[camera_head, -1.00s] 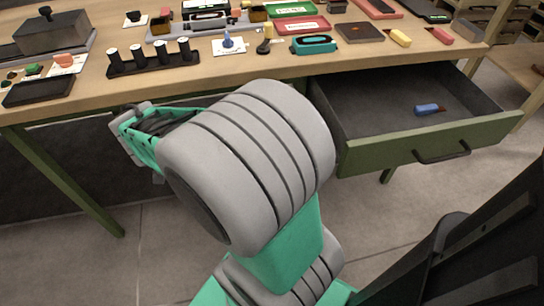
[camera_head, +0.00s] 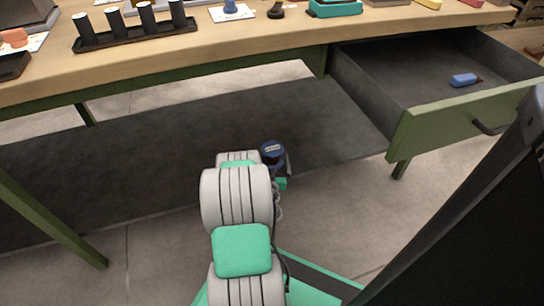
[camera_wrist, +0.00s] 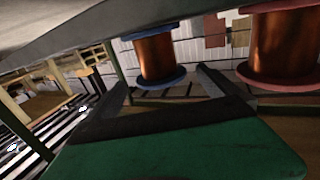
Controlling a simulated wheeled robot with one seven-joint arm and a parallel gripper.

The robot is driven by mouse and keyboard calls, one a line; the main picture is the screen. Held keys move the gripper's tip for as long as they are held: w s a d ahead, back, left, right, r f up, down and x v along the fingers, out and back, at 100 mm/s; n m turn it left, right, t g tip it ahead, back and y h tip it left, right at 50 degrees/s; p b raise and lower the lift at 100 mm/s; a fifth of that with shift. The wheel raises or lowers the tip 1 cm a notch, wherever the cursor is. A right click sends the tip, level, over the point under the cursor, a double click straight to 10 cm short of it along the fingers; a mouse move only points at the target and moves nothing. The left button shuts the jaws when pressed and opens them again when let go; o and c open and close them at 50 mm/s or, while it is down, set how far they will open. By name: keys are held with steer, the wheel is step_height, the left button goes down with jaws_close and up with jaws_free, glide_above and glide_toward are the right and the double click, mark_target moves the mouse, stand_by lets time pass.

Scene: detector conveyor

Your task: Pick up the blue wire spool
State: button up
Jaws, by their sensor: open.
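The blue wire spool (camera_wrist: 154,56), with blue flanges and copper wire, shows in the wrist view just above its middle. It looks nearly upright, a little tilted in the picture. My gripper (camera_wrist: 163,82) is open and empty, its two dark fingers pointing towards the spool. The spool appears beyond the fingertips, in line with the space between them; I cannot tell the exact distance. The lower flange is partly near the right finger in the picture. In the head view my arm reaches low in front of the table, and I cannot make out the gripper's fingers there.
A red-flanged copper spool (camera_wrist: 282,45) stands to the right in the wrist view. A grey slab runs across the top left there. In the head view the green drawer (camera_head: 450,122) is open with a small blue item (camera_head: 463,80) inside, beside the wide lower shelf (camera_head: 130,150).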

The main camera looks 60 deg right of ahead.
mark_target(273, 148)
steer(key=shift+b+x, duration=0.3)
steer(key=shift+x, duration=2.35)
steer(key=shift+r, duration=0.2)
steer(key=shift+c, duration=0.4)
steer(key=c, duration=1.9)
steer(key=shift+r, duration=0.1)
steer(key=shift+c, duration=0.8)
steer(key=shift+r, duration=0.1)
